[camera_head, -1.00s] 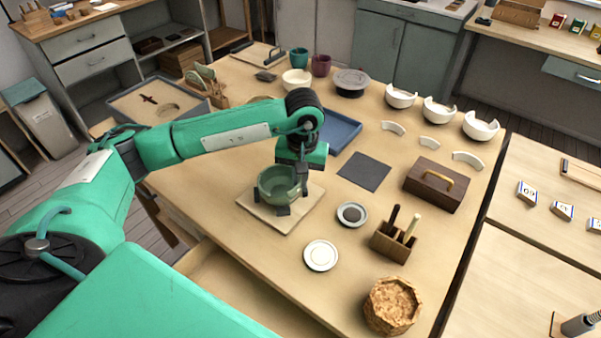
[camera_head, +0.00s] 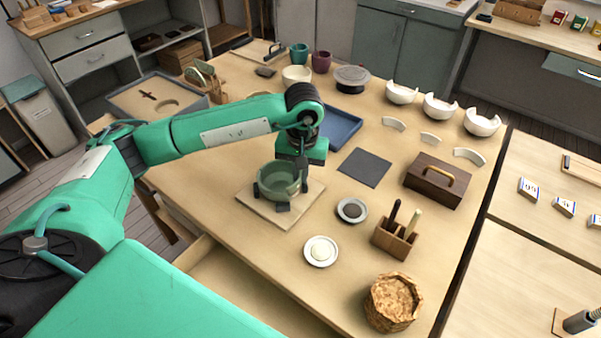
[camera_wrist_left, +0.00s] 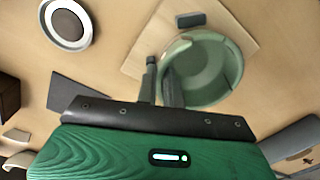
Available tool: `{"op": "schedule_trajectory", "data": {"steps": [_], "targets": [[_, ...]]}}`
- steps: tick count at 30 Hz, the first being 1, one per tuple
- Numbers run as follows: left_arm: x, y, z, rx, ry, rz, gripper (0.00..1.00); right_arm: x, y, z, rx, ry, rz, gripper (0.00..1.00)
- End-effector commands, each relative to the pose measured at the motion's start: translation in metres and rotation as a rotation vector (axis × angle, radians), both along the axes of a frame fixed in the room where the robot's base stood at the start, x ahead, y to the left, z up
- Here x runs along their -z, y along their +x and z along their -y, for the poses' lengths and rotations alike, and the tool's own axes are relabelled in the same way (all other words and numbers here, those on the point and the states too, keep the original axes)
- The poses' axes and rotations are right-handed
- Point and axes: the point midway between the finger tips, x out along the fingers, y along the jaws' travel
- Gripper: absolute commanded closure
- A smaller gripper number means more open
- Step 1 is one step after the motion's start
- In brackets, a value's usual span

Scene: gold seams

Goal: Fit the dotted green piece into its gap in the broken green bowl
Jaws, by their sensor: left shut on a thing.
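The broken green bowl (camera_head: 276,182) sits upright on a pale square board (camera_head: 254,208), held between small dark blocks. The bowl also shows in the left wrist view (camera_wrist_left: 208,72). My left gripper (camera_head: 303,174) points down at the bowl's right rim in the head view. In the left wrist view its two dark fingers (camera_wrist_left: 160,75) stand close together at the rim. They are shut on the dotted green piece, which is mostly hidden by the fingers. I cannot see its dots or tell whether it is seated in the gap. My right gripper is not in view.
A blue tray (camera_head: 343,128) and a dark mat (camera_head: 365,167) lie behind and right of the board. A small round dish (camera_head: 352,210), a white dish (camera_head: 321,251), a wooden tool holder (camera_head: 394,241) and a wooden box (camera_head: 437,183) stand to the right.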

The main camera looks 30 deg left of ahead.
Motion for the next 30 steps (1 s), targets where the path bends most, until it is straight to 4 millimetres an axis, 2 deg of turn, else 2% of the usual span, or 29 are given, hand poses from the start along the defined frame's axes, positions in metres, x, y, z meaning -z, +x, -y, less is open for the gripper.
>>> {"op": "schedule_trajectory", "data": {"steps": [30], "targets": [[0.004, 0.0, 0.0, 0.0, 0.0, 0.0, 1.0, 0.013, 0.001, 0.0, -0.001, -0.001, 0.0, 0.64]]}}
